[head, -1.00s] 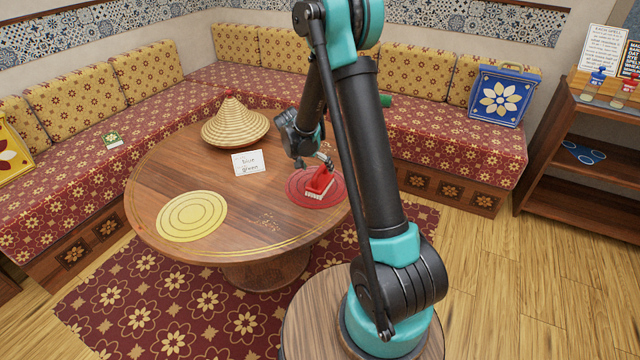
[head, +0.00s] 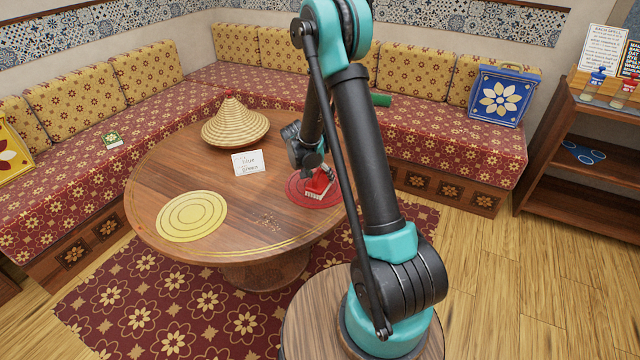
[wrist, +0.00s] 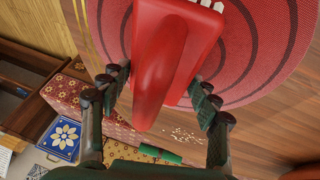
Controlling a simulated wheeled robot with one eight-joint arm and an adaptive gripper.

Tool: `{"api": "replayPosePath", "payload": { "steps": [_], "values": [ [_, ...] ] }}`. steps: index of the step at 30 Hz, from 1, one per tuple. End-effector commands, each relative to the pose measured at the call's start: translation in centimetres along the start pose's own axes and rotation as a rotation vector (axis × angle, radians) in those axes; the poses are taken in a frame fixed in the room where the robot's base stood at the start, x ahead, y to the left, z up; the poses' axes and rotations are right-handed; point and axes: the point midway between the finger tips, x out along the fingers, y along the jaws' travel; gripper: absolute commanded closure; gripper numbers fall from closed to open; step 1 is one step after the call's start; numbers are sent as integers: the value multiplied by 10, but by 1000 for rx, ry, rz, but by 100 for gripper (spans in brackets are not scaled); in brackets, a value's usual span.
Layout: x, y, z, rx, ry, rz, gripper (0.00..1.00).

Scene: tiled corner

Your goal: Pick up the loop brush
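The loop brush (head: 317,188) is red with pale bristles and lies on the red round mat (head: 296,195) on the wooden table. In the wrist view its thick red handle (wrist: 160,75) rises toward the camera, with pale bristles at the top edge. My gripper (wrist: 158,80) is open, with one dark finger on each side of the handle and gaps showing beside it. In the head view my gripper (head: 313,163) is right over the brush and hides part of it.
On the table are a woven cone lid (head: 235,125), a small lettered card (head: 248,162), a yellow round mat (head: 192,215) and scattered crumbs (head: 266,221). A cushioned bench (head: 440,140) runs behind the table. The table's middle is clear.

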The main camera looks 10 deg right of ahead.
Motion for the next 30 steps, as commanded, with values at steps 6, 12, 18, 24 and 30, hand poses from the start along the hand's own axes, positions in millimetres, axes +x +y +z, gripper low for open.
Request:
{"api": "replayPosePath", "payload": {
  "steps": [6,12,18,24,30],
  "values": [
    [0,0,0,0,0,0,71],
    [0,0,0,0,0,0,71],
    [-8,1,-3,0,0,0,71],
    [-32,7,-13,0,0,0,71],
    [-80,18,-32,0,0,0,71]
  ]
}}
